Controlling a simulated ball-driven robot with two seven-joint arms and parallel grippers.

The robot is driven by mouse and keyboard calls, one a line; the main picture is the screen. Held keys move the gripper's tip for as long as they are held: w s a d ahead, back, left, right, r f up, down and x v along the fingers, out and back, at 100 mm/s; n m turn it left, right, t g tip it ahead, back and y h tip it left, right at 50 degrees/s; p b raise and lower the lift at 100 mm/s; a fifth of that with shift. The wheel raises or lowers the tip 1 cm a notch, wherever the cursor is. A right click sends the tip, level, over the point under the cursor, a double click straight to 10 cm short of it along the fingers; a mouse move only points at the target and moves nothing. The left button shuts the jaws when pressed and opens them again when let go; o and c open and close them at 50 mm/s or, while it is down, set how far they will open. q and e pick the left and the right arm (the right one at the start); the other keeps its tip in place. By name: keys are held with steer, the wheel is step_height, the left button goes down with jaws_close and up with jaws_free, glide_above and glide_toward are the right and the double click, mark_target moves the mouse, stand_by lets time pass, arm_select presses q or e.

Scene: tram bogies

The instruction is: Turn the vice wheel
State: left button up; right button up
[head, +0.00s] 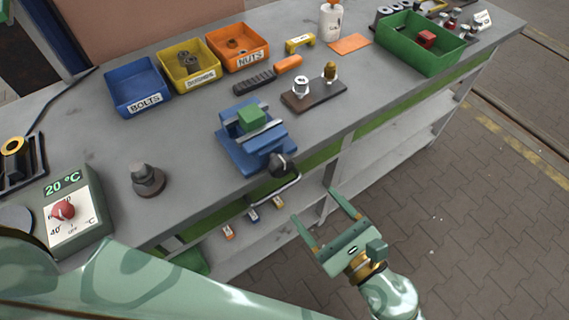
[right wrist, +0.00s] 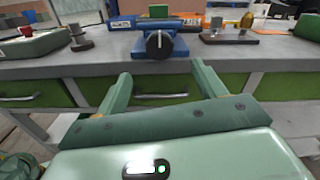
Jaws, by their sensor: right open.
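The blue vice (head: 243,153) stands at the front edge of the grey workbench, with a green block (head: 251,116) between its jaws. Its dark wheel (head: 282,164) faces outward at the bench edge; in the right wrist view the wheel (right wrist: 158,44) shows a pale mark, straight ahead and above the fingertips. My right gripper (head: 314,205) is open and empty in front of the bench, below and apart from the wheel. Its two fingers also show in the right wrist view (right wrist: 160,70). My left gripper is not in view.
A drawer handle (head: 275,194) juts out below the wheel. A dark grey knobbed part (head: 147,179) and a temperature box (head: 88,222) stand to the left. Blue (head: 122,73), yellow (head: 170,52) and orange (head: 254,63) bins lie behind. The paved floor at right is clear.

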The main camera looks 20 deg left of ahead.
mark_target(285, 170)
steer(key=x, duration=1.2)
steer(key=shift+p, duration=0.4)
steer(key=shift+c, duration=0.3)
steer(key=c, duration=0.9)
